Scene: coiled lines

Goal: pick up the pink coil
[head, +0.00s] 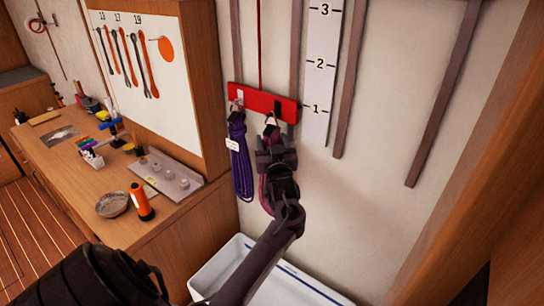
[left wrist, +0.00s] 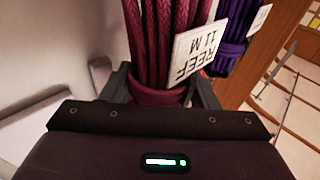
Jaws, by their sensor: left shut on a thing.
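The pink coil (left wrist: 162,40) is a dark pink bundle of rope with a white tag (left wrist: 197,50) that reads REEF 11 M. In the head view the pink coil (head: 264,192) is mostly hidden behind my left gripper, with its top just under the right hook of the red board (head: 262,102). I cannot tell whether its loop still rests on that hook. My left gripper (head: 275,150) is shut on the pink coil, with its fingers at both sides of the wrapped band in the left wrist view (left wrist: 160,92). My right gripper is not in view.
A purple coil (head: 241,165) with a white tag hangs close at the left. A white bin (head: 225,262) stands below. A wooden workbench (head: 85,205) at the left carries an orange flashlight (head: 142,202), a round dish (head: 112,205) and a grey tray (head: 168,175).

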